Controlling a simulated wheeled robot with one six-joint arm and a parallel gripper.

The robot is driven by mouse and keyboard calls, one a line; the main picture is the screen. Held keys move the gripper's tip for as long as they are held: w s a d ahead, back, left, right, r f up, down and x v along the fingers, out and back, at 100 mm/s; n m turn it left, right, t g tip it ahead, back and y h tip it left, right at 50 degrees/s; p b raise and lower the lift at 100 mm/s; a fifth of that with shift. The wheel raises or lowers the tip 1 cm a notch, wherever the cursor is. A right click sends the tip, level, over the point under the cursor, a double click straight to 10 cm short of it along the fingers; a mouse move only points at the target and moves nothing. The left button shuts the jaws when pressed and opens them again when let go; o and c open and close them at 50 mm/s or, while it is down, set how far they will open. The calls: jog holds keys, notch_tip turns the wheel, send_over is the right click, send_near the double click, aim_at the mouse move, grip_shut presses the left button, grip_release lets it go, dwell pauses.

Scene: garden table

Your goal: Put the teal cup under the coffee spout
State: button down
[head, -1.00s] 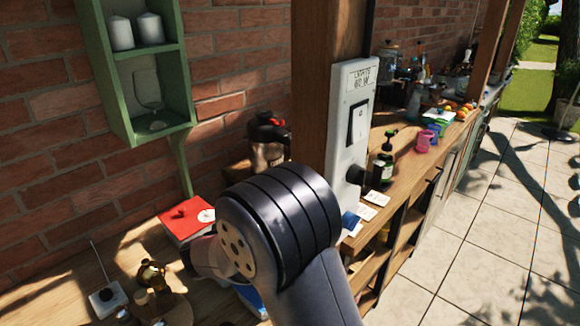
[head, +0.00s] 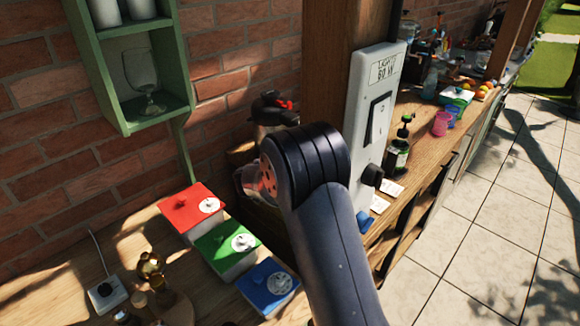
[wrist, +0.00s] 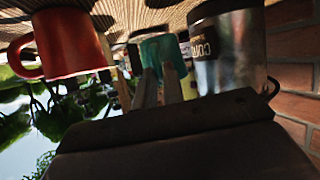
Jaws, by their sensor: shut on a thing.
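In the wrist view the teal cup (wrist: 163,52) is between the two fingers of my gripper (wrist: 158,82), which is shut on it. A red mug (wrist: 68,44) stands to the left in that view. A metal container with a dark label (wrist: 228,45) is close on the right. In the head view my arm hides my gripper and the teal cup. I cannot make out the coffee spout in either view. A dark vessel with a red-marked top (head: 271,108) is partly hidden behind my arm.
Red (head: 188,212), green (head: 225,245) and blue (head: 267,286) boxes stand on the wooden counter, left of my arm. A post with a white switch panel (head: 375,110) is close on the right. A green shelf (head: 118,30) hangs above. A dark bottle (head: 398,155) stands beyond the post.

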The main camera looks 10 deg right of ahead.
jog(key=shift+w+d, duration=0.8)
jog(key=shift+w, duration=0.2)
jog(key=shift+w+f, duration=0.1)
jog(key=shift+f, duration=1.65)
jog(key=c, duration=1.5)
grip_release()
jog(key=shift+f, duration=0.1)
jog(key=shift+s+a+r, duration=0.15)
jog(key=shift+s+r, duration=0.05)
jog(key=v, duration=1.1)
jog(key=shift+s+a+r+b, duration=0.1)
jog(key=shift+s+a+b, duration=0.1)
jog(key=shift+b, duration=0.1)
